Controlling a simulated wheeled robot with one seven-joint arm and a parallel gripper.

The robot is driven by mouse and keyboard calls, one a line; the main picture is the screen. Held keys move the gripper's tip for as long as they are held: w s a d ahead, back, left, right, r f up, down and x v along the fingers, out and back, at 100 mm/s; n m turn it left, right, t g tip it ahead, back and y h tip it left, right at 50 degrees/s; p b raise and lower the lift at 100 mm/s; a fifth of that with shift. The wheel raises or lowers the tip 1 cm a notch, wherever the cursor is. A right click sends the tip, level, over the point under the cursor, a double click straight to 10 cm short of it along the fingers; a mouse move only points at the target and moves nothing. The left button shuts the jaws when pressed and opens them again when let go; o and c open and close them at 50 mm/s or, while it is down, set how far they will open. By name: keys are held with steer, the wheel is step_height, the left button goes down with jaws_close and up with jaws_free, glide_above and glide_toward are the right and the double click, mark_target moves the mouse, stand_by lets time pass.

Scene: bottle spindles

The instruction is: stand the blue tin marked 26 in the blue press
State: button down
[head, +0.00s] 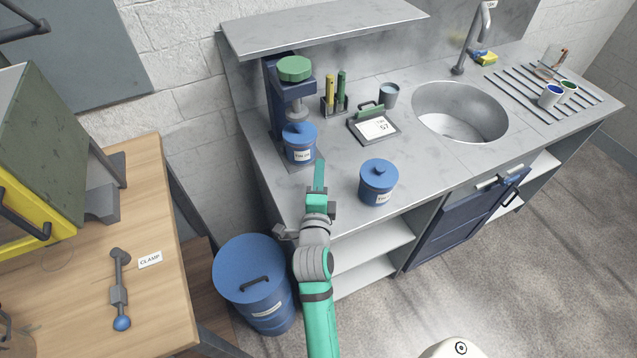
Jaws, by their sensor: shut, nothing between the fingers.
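The blue press (273,105) stands at the back left of the grey counter, with a green knob (294,69) on top. A blue lidded tin (299,143) stands upright in the press, below its ram. Its white label is too small to read surely. A second blue lidded tin (378,182) stands upright on the counter near the front edge; its label is also unreadable here. My gripper (319,168) is shut and empty. It is over the counter's front left part, just in front of the tin in the press and left of the second tin.
The sink (460,112) is to the right. A blue drum (254,272) stands on the floor. A clamp tool (119,290) lies on the wooden table.

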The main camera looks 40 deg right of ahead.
mark_target(311, 145)
steer(key=w, duration=0.2)
steer(key=w+d, duration=0.1)
steer(key=shift+w+d, duration=0.1)
steer(key=shift+w, duration=1.15)
